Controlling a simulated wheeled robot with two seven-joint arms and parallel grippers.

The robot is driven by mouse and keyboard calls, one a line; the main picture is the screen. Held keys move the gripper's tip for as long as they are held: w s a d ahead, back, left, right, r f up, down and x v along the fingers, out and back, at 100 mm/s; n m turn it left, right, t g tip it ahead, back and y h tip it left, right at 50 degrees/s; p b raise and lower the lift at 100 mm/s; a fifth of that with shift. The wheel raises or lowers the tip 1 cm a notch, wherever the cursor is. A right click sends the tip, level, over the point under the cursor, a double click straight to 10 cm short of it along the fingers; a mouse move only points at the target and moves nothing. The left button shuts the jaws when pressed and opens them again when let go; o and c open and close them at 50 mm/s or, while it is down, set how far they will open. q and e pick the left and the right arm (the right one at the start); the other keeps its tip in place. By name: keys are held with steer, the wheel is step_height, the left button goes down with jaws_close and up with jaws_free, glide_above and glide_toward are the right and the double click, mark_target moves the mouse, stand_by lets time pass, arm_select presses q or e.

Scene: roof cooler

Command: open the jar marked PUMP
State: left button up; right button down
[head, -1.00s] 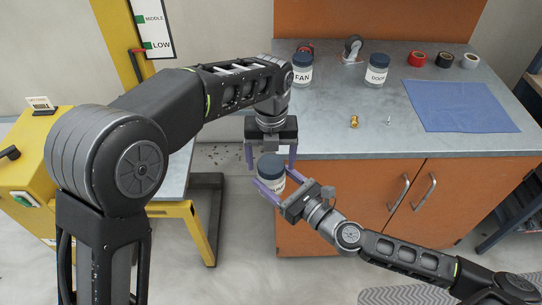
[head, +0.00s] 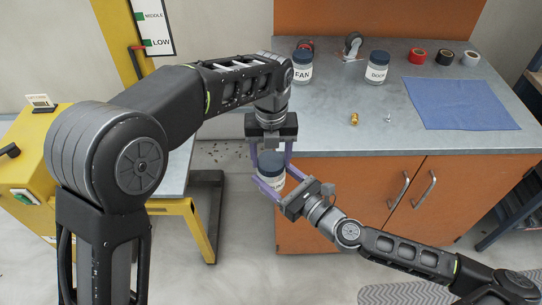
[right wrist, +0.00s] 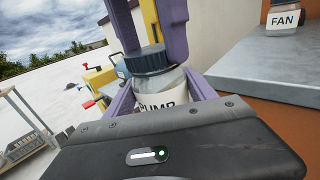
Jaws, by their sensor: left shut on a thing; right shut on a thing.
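The jar marked PUMP (right wrist: 160,98), clear with a white label and a dark lid (right wrist: 147,60), is held off the counter, in front of its left end; in the head view the jar (head: 277,184) looks slightly tilted. My right gripper (head: 275,178) is shut on the jar's body from the lower right. My left gripper (head: 271,158) points down from above, its purple fingers shut on the lid on both sides. The lid sits on the jar; whether it has turned cannot be told. The far side of the jar is hidden.
The grey counter (head: 325,120) holds a FAN jar (head: 302,74), a DOOR jar (head: 377,72), a caster (head: 352,45), tape rolls (head: 444,57), a brass fitting (head: 354,119), a small screw (head: 388,117) and a blue cloth (head: 460,103). Orange cabinet doors (head: 380,190) stand below.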

arm_select(q)
steer(key=n, duration=1.5)
steer(key=shift+r, duration=0.1)
steer(key=n, duration=0.7)
steer(key=shift+n, duration=0.4)
steer(key=n, duration=0.5)
steer(key=shift+n, duration=0.3)
steer(key=n, duration=2.5)
steer(key=shift+r, duration=0.1)
